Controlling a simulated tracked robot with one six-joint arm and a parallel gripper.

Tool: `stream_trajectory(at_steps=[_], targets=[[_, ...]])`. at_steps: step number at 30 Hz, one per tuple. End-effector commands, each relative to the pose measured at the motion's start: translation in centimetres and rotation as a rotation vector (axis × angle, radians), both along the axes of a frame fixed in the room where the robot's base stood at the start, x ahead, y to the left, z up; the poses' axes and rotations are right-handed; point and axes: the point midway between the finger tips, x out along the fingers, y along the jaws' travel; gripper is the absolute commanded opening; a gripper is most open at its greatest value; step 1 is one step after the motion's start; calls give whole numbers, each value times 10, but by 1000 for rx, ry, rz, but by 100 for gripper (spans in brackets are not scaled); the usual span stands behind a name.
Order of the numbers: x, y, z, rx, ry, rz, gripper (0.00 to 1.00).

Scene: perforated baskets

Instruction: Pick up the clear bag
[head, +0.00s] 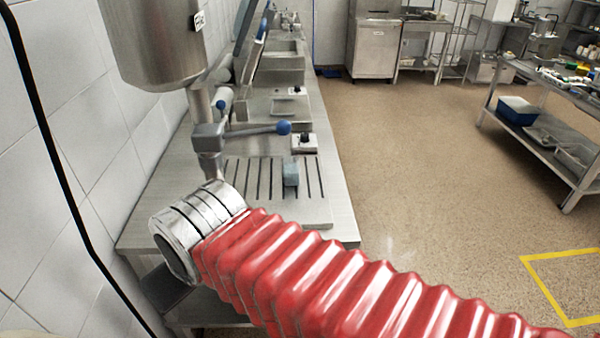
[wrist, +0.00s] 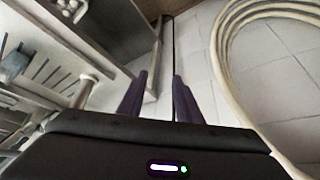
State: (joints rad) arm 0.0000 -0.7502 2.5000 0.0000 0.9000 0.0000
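I cannot make out a clear bag for certain in either view. In the head view a faint whitish, see-through patch (head: 402,246) shows on the brown floor, just above the red ribbed sleeve; it is too faint to tell what it is. My gripper (wrist: 160,78) shows in the wrist view with its two dark purple fingers apart and nothing between them. Past the fingers are pale tiles and a thin dark line. The gripper fingers are not seen in the head view.
A steel counter (head: 335,200) with a slotted plate and a blue-knobbed lever (head: 283,128) runs along the tiled wall at left. A steel rack (head: 570,165) stands at right. Brown floor (head: 430,180) between is open. A coiled pale hose (wrist: 222,50) is right in the wrist view.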

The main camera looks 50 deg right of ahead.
Motion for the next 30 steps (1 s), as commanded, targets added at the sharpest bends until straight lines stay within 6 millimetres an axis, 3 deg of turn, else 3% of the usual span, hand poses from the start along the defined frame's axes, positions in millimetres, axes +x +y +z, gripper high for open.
stream_trajectory(at_steps=[8,13,17,23,30], targets=[[0,0,0,0,0,0,32],[6,-4,0,2,-10,-14,44],[26,-15,-4,5,-47,-62,53],[77,-64,-12,3,-161,-195,67],[123,-154,-24,-38,-325,-386,67]])
